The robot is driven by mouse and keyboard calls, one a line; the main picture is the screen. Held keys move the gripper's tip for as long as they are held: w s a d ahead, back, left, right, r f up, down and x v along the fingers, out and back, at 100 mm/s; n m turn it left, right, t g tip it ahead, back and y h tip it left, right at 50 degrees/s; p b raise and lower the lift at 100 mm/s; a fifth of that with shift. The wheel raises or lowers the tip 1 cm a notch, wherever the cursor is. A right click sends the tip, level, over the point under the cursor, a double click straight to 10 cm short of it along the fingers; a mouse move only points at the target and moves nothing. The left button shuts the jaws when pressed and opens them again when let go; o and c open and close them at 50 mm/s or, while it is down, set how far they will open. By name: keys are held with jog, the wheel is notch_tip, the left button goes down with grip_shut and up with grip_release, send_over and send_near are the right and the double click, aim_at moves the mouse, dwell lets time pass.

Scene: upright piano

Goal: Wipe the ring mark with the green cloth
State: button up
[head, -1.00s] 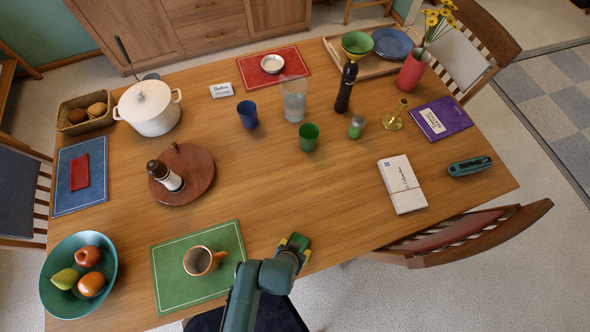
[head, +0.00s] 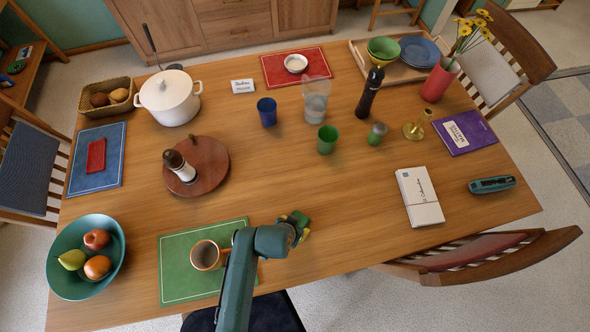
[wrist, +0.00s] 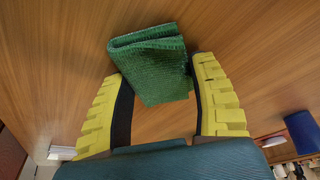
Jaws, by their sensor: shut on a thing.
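My gripper (head: 295,224) is over the near middle of the table, to the right of the green placemat. It is shut on a folded green cloth (head: 303,217). In the wrist view the cloth (wrist: 152,62) sits between the yellow fingers of my gripper (wrist: 158,72), its folded edge showing beyond them. I cannot tell whether the cloth touches the wood. I cannot make out a ring mark in either view; the arm and cloth hide part of the tabletop.
A brown mug (head: 207,255) stands on the green placemat (head: 178,285), left of my gripper. A white box (head: 420,198) lies to the right. A green cup (head: 327,139) and blue cup (head: 267,111) stand farther back. Bare wood lies between them and my gripper.

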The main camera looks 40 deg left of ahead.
aim_at(302, 253)
jog(key=shift+w+a+f, duration=0.1)
jog(key=shift+w+a, duration=0.4)
jog(key=shift+a, duration=0.25)
jog(key=shift+w+r, duration=0.1)
jog(key=shift+r, duration=0.25)
jog(key=shift+s+d+f+p, duration=0.15)
jog(key=shift+s+d+p, duration=0.1)
jog(key=shift+p, duration=0.2)
jog(key=shift+s+d+p, duration=0.9)
jog(key=shift+s+d, duration=0.05)
jog(key=shift+d, duration=0.4)
jog(key=shift+s+d+p, duration=0.95)
jog(key=shift+d, duration=0.4)
jog(key=shift+s+d+p, duration=0.9)
jog(key=shift+s+d, duration=0.05)
jog(key=shift+d, duration=0.4)
notch_tip(302, 253, up, 3)
jog(key=p, duration=0.2)
jog(key=shift+w+a+p, duration=0.1)
jog(key=shift+w+p, duration=0.05)
jog(key=shift+p, duration=0.15)
notch_tip(302, 253, up, 5)
jog(key=p, duration=0.4)
jog(key=shift+f+p, duration=0.15)
jog(key=shift+p, duration=0.2)
